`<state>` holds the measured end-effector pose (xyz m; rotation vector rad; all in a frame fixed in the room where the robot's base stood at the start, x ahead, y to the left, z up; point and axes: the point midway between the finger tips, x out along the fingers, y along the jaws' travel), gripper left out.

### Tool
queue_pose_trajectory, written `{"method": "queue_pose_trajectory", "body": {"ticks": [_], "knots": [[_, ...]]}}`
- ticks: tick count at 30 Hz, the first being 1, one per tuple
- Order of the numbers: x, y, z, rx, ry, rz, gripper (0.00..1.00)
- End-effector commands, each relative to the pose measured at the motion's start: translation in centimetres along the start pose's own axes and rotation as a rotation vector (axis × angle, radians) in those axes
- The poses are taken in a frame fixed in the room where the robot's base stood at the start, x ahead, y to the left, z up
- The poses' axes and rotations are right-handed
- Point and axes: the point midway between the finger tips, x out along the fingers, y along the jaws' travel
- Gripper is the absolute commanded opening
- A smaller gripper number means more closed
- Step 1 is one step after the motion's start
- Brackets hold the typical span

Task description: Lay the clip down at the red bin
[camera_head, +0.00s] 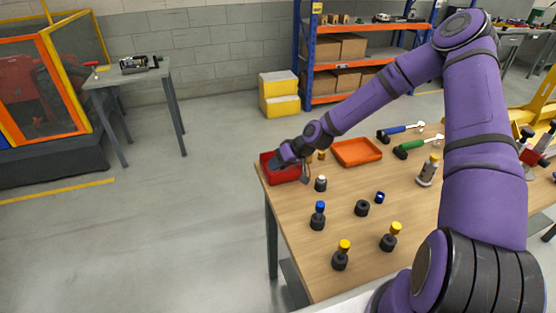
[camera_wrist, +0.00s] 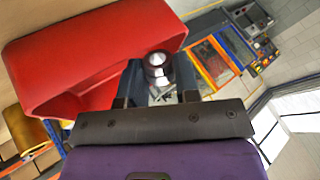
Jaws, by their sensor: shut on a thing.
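The red bin (camera_head: 286,177) stands at the far left corner of the table. In the wrist view the red bin (camera_wrist: 70,62) fills the upper left, its open inside facing me. My gripper (camera_head: 284,156) is at the bin, over its left part in the head view. In the wrist view my gripper (camera_wrist: 156,95) is shut on a small dark thing with a bright round silver end, which I take for the clip (camera_wrist: 157,66). It shows beside the bin's rim. In the head view the clip cannot be made out clearly.
An orange tray (camera_head: 357,152) lies right of the bin.

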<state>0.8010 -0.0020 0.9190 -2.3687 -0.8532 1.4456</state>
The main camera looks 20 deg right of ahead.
Motion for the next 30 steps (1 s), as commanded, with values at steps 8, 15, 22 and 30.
{"method": "queue_pose_trajectory", "body": {"ticks": [8, 15, 22, 30], "knots": [[0.42, 0.23, 0.29, -0.001, 0.000, 0.000, 0.07], [0.42, 0.24, 0.29, -0.001, 0.000, 0.000, 0.39], [0.41, 0.23, 0.29, 0.000, -0.001, 0.000, 0.59], [-0.50, 0.34, 0.24, 0.000, 0.001, 0.001, 0.59]]}}
